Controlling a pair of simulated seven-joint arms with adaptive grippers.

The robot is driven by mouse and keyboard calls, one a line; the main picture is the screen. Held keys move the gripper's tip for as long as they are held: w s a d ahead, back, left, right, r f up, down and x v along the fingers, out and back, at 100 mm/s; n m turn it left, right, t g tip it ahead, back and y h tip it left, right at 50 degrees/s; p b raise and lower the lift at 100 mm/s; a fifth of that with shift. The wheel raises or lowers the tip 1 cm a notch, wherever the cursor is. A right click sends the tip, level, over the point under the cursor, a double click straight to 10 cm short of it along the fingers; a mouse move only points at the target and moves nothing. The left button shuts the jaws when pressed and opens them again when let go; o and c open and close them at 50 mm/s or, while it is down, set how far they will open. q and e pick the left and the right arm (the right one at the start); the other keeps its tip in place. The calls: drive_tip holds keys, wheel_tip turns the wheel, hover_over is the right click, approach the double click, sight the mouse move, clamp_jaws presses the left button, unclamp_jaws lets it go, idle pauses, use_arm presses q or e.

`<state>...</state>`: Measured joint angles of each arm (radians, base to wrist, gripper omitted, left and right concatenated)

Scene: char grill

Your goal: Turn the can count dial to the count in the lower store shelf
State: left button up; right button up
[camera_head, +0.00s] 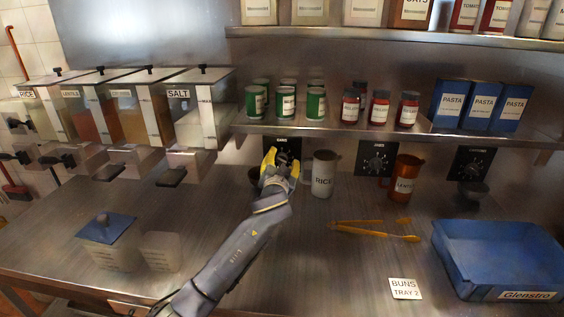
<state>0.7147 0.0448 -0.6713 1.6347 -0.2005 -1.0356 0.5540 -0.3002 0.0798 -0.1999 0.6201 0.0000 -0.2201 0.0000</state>
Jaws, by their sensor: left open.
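Green cans (285,103) stand in two rows on the left part of the lower shelf (340,131), several in all. Under the shelf edge, a black dial panel (288,146) sits below the cans; its small label cannot be read. My left gripper (281,162) is open, its yellow fingers in front of this dial and hiding most of the knob. I cannot tell whether the fingers touch the knob. Two more dials show, a middle one (376,159) and a right one (471,163), below the red jars and the blue pasta boxes. My right gripper is out of view.
Orange tongs (375,230) and a blue tray (499,258) lie on the counter. Dispensers (205,110) line the left.

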use_arm(q)
drive_tip(key=shift+c, duration=0.4)
drive_tip(key=c, duration=1.1)
drive_tip(key=shift+r, duration=0.1)
